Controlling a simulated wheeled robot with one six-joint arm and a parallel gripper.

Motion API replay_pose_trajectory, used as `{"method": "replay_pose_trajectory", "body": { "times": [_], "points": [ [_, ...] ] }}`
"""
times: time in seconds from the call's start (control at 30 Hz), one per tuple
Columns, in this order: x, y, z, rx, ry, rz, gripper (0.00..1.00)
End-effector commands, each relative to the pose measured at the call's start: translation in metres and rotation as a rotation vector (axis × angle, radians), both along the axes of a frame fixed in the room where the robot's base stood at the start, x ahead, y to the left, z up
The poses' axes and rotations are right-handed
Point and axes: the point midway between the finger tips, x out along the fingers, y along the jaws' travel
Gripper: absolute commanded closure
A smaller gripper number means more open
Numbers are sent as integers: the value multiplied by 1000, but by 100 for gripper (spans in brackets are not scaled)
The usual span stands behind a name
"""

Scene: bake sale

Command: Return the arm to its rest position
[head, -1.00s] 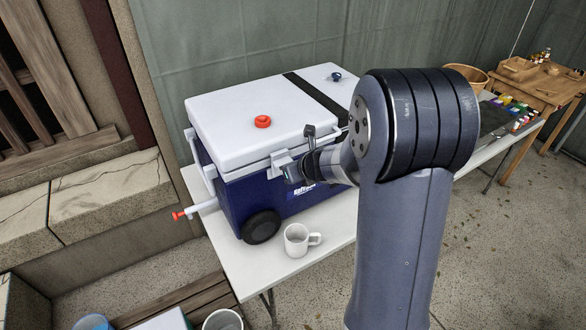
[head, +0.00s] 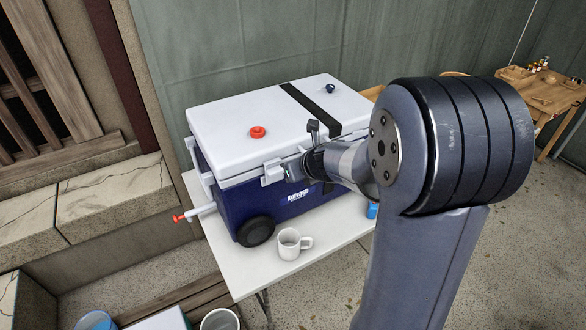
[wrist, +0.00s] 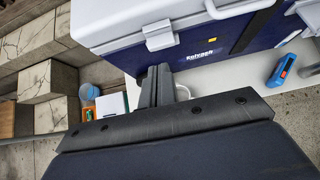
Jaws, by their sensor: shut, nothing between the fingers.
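My arm (head: 430,250) rises at the right of the head view and bends over toward the blue and white cooler (head: 225,115). My gripper (wrist: 156,84) is shut and empty in the wrist view, with its fingers together. In that view it points toward the table, in front of the cooler's blue side (wrist: 150,52). In the head view the wrist end is in front of the cooler's front face near a white latch (head: 271,172); I cannot tell whether it touches.
A white mug (head: 289,243) stands on the white table (head: 235,275) before the cooler. A blue tool-like object (wrist: 283,70) lies on the table. Stone steps (head: 110,205) are at left. A wooden table (head: 540,95) is far right, with open floor before it.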

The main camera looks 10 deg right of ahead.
Motion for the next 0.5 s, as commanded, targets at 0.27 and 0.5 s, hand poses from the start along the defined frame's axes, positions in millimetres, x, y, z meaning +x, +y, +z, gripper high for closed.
{"method": "replay_pose_trajectory", "body": {
  "times": [0.27, 0.5],
  "points": [
    [-3, -1, 9, 0, 1, 0, 100],
    [-2, -1, 9, 0, 1, -1, 100]
  ]
}}
